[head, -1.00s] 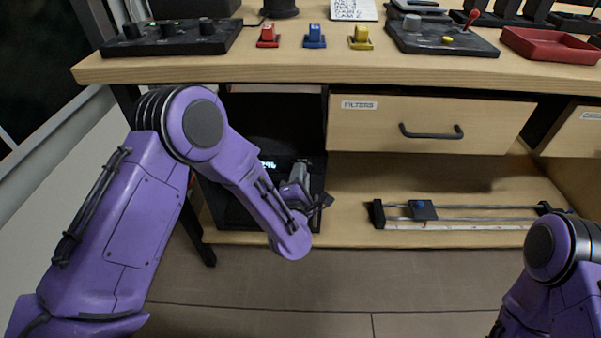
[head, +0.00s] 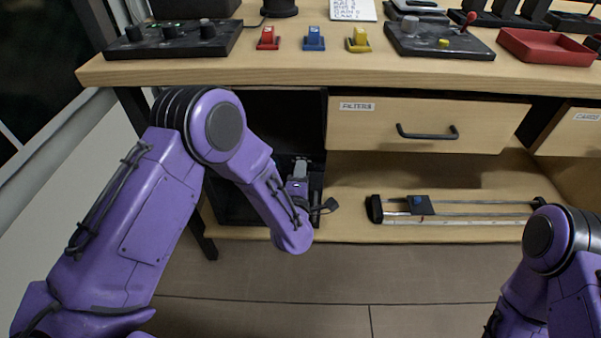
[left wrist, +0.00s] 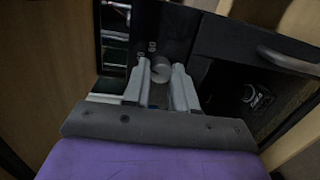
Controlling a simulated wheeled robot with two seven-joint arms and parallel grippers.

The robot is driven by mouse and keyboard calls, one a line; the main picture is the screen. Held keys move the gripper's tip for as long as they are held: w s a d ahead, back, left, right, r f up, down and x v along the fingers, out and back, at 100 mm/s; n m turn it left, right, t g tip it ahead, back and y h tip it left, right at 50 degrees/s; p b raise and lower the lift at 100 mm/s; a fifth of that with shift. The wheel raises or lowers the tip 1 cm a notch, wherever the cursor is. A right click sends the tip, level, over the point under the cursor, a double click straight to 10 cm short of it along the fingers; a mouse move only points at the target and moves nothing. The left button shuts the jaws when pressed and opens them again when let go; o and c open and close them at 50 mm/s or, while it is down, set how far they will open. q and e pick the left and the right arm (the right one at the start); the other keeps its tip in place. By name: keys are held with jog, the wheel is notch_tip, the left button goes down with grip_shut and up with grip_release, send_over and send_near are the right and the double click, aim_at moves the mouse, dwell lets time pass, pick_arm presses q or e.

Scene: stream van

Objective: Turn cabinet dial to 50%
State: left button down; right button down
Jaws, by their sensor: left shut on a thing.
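The black cabinet (head: 235,210) stands under the desk at the left, with its front partly hidden by my left arm. My left gripper (left wrist: 160,78) reaches into it, and in the left wrist view its two grey fingers are closed on the sides of the round grey dial (left wrist: 160,66). The dial's setting is not readable. In the head view the gripper (head: 300,167) shows only in part and the dial is hidden. Only my right arm shows at the lower right; its gripper is out of view.
A drawer marked FILTERS (head: 425,122) with a black handle is just right of the cabinet. A slider rail (head: 470,207) lies on the lower shelf. The desktop (head: 200,70) above holds control panels, coloured switches and a red tray (head: 545,46).

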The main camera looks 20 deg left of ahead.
pick_arm(q)
jog(key=shift+f, duration=0.1)
jog(key=c, duration=0.9)
grip_release()
jog(key=shift+s, duration=0.1)
jog(key=p+v, duration=0.1)
jog(key=v, duration=0.9)
jog(key=shift+s, duration=0.2)
